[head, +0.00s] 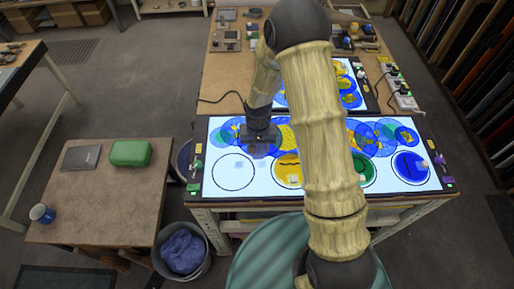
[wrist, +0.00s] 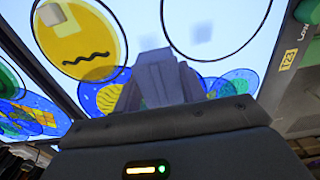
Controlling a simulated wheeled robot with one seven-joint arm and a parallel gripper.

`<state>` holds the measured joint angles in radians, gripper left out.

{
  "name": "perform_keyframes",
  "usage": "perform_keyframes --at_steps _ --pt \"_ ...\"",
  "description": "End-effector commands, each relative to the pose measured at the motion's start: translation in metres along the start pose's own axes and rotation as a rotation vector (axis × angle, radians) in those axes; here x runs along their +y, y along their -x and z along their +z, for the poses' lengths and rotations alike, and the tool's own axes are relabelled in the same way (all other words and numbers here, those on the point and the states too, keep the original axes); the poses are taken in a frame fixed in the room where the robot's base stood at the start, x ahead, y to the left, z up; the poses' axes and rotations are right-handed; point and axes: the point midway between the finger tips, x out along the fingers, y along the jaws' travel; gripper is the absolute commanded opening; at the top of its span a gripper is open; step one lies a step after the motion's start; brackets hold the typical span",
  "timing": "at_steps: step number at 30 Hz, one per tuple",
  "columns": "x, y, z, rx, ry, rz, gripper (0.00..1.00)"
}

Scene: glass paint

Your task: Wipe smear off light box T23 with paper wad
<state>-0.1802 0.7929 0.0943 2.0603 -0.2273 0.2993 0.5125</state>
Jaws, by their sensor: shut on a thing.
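The light box (head: 320,188) is a bright white panel on the bench, with round coloured designs. A T23 tag (wrist: 288,143) shows on its frame in the wrist view. My gripper (head: 260,140) is over its left part, near an empty black-outlined circle (head: 233,171). I cannot tell whether the wad touches the panel. A dark wavy mark (wrist: 90,58) lies on the yellow disc (wrist: 72,32). I cannot make out a separate smear for sure.
A second light box (head: 350,88) stands behind. Small blocks and a power strip (head: 405,98) line the edges. A bin (head: 184,250) with blue cloth stands at front left.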

Motion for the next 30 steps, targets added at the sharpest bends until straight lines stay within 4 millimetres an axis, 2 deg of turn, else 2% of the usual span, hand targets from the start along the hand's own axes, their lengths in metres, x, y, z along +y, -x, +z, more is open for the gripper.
perform_keyframes --at_steps 3,10,30 --pt "0.001 0.015 0.0 0.001 -0.001 0.0 0.16" --pt "0.0 0.031 0.0 0.0 0.0 0.0 0.16" --pt "0.0 0.032 0.0 0.0 0.001 0.0 0.16"
